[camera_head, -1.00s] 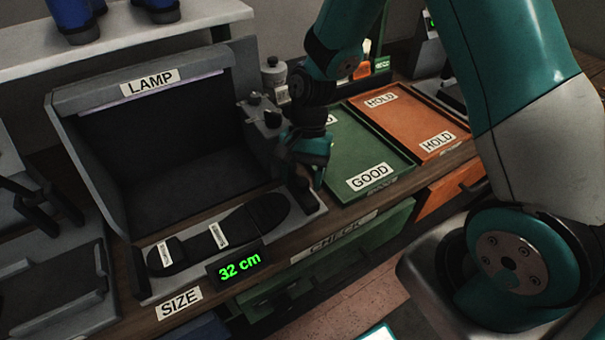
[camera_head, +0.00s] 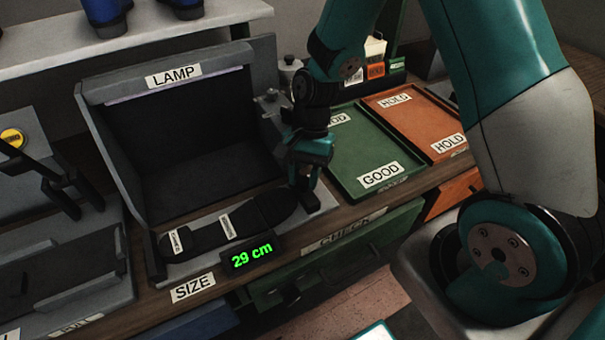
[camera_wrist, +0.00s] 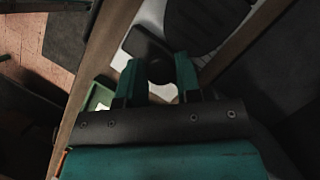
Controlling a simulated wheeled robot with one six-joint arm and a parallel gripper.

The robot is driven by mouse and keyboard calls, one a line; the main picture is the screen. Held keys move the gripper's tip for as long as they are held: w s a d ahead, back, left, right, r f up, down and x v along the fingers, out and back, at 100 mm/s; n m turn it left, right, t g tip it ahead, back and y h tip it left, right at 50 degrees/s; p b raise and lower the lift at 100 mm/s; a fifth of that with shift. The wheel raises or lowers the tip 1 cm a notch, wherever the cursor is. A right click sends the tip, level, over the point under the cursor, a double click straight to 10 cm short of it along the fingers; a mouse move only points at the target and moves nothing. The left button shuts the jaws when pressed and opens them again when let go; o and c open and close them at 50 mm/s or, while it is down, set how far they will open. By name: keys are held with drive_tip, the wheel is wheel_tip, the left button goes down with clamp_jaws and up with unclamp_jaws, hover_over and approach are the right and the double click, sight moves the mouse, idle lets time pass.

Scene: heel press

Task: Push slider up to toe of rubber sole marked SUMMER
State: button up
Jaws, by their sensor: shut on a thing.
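The black rubber sole (camera_head: 205,236) lies on the light grey size gauge (camera_head: 180,272), toe to the right. It carries two small white labels, too small to read for certain. The dark slider (camera_head: 308,203) is at the right end, just beyond the toe; the wrist view shows the slider (camera_wrist: 143,44) close to the ribbed sole (camera_wrist: 205,20), with a narrow pale gap apparently between. My gripper (camera_head: 304,182) is shut on the slider's round knob, also seen between both fingers in the wrist view (camera_wrist: 158,72).
The lamp booth (camera_head: 205,140) stands open behind the gauge. A green GOOD tray (camera_head: 350,184) and an orange HOLD tray (camera_head: 418,148) lie to the right. A press-like machine (camera_head: 70,262) stands at left. A green drawer (camera_head: 340,250) is below the bench edge.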

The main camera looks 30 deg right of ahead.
drive_tip(key=o, duration=0.7)
drive_tip(key=shift+a, duration=0.25)
drive_tip(key=shift+d, duration=0.1)
drive_tip(key=shift+r, duration=0.1)
drive_tip(key=shift+w+d+r, duration=0.1)
drive_tip(key=shift+w+r, duration=0.1)
drive_tip(key=shift+r, duration=0.05)
drive_tip(key=v, duration=1.6)
drive_tip(key=shift+s+d+r, duration=0.1)
drive_tip(key=shift+r, duration=0.3)
